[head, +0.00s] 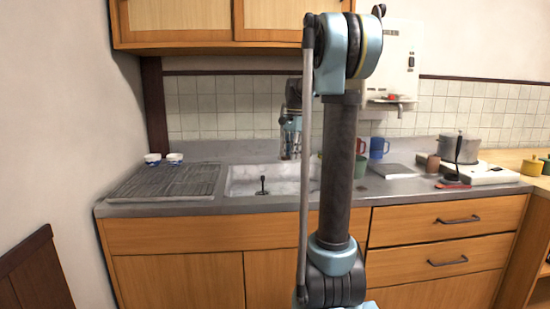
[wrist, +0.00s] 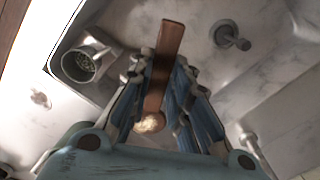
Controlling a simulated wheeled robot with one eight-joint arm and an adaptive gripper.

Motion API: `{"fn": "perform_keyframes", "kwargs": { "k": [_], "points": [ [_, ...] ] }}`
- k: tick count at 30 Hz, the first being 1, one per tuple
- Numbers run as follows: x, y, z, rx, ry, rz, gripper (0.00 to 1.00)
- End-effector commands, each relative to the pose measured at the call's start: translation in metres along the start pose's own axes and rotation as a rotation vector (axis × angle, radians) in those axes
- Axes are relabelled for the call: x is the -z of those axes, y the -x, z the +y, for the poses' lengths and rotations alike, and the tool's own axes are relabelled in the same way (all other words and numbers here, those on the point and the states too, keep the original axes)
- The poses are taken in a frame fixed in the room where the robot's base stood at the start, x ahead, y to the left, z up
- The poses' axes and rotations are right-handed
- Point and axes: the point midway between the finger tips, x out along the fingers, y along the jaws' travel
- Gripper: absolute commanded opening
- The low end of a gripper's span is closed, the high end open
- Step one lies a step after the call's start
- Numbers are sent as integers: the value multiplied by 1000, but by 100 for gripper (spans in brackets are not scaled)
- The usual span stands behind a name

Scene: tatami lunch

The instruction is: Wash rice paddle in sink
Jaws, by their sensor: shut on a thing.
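The rice paddle (wrist: 168,48) is brown and shows in the wrist view between my fingers, its long flat part reaching past the fingertips. A pale lump that looks like rice clings to its near end. My gripper (wrist: 164,66) is shut on the paddle. In the head view my gripper (head: 291,145) hangs over the right part of the sink (head: 240,184), and the paddle cannot be made out there. In the wrist view the pale sink basin (wrist: 200,65) lies beneath, with a round strainer (wrist: 85,62) at left and a dark grey fitting (wrist: 230,36) at upper right.
A dark drying rack (head: 165,181) lies left of the sink, with two small bowls (head: 164,158) behind it. A white water heater (head: 392,62) with a spout hangs above. Mugs (head: 378,148), a pot (head: 459,148) and a stove (head: 490,175) stand to the right.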

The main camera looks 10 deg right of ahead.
Motion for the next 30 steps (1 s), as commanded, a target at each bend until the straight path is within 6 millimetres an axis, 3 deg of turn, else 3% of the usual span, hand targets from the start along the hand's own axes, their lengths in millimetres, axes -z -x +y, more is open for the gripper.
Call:
{"fn": "perform_keyframes", "kwargs": {
  "k": [13,20,30],
  "points": [
    [-63,-11,-25,96,-492,-290,0],
    [-69,-14,-28,114,-538,-317,0],
    [-68,-37,-28,113,-536,-316,0]
  ]
}}
